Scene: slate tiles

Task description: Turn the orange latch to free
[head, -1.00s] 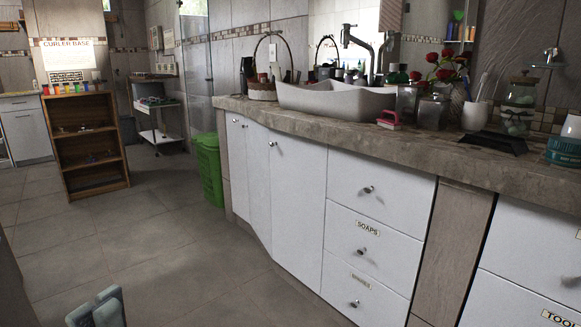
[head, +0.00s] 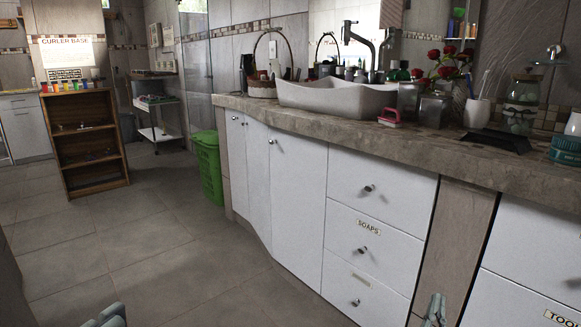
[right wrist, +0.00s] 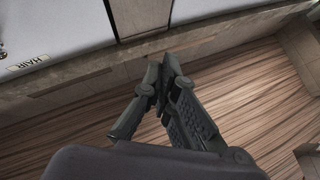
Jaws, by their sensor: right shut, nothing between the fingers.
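I see no orange latch in either view. My right gripper (head: 435,309) shows at the bottom edge of the head view, in front of the wood-look panel between the white drawer units. In the right wrist view my right gripper (right wrist: 164,76) has its fingertips together, with nothing between them, above a striped wood-look surface. My left gripper (head: 106,318) shows only as a tip at the bottom left, mostly cut off by the picture's edge. Whether it is open is hidden.
A stone counter (head: 345,137) with a white sink (head: 335,95) runs along the right above white drawers (head: 372,245). A green bin (head: 207,168) stands at its far end. A brown shelf (head: 88,140) stands at the back left. The tiled floor (head: 150,240) between is clear.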

